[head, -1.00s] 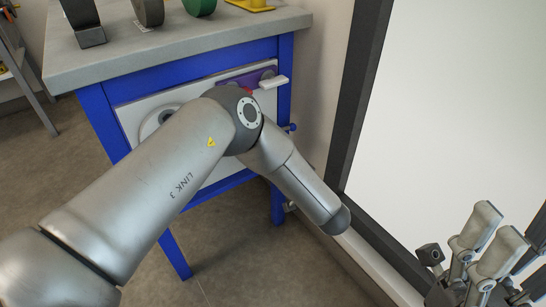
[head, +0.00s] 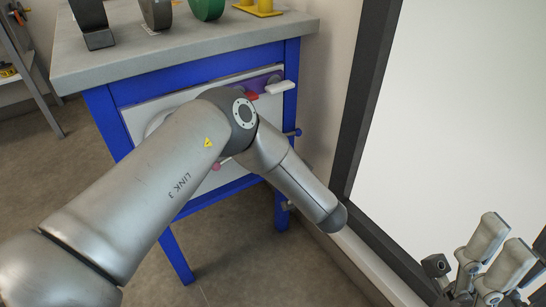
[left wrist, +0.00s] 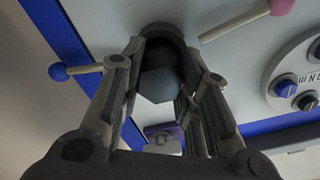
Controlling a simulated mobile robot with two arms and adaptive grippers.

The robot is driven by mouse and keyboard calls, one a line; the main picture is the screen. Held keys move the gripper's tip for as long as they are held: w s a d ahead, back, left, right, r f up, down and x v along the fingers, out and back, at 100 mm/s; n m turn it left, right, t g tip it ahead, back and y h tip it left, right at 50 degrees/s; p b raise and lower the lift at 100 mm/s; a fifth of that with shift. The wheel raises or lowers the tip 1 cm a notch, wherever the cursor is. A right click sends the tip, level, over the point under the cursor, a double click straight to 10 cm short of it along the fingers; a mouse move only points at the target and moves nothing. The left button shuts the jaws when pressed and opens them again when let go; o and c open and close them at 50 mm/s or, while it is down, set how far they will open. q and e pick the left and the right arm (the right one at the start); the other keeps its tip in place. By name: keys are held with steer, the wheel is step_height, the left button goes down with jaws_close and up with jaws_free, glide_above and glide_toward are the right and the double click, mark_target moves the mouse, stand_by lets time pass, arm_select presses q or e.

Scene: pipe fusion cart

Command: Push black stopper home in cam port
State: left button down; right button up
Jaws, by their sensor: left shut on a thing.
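In the left wrist view my left gripper (left wrist: 162,62) is shut on the black stopper (left wrist: 158,86), a dark piece with a faceted end between the two fingers. A dark round ring (left wrist: 163,32) sits at the white panel just beyond the fingertips. I cannot tell whether this ring is the cam port or part of the stopper, nor how deep the stopper sits. In the head view my left arm hides this gripper and the stopper. My right gripper (head: 496,254) is at the lower right, its fingers apart and empty, away from the cart.
The blue-framed cart (head: 180,262) has a grey top (head: 150,62) holding rolls. A large white board (head: 460,110) stands at right.

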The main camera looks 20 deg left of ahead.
arm_select(q)
steer(key=shift+w+a, duration=0.25)
steer(key=shift+a, duration=0.05)
steer(key=c, duration=1)
jaws_free()
steer(key=v, duration=1.2)
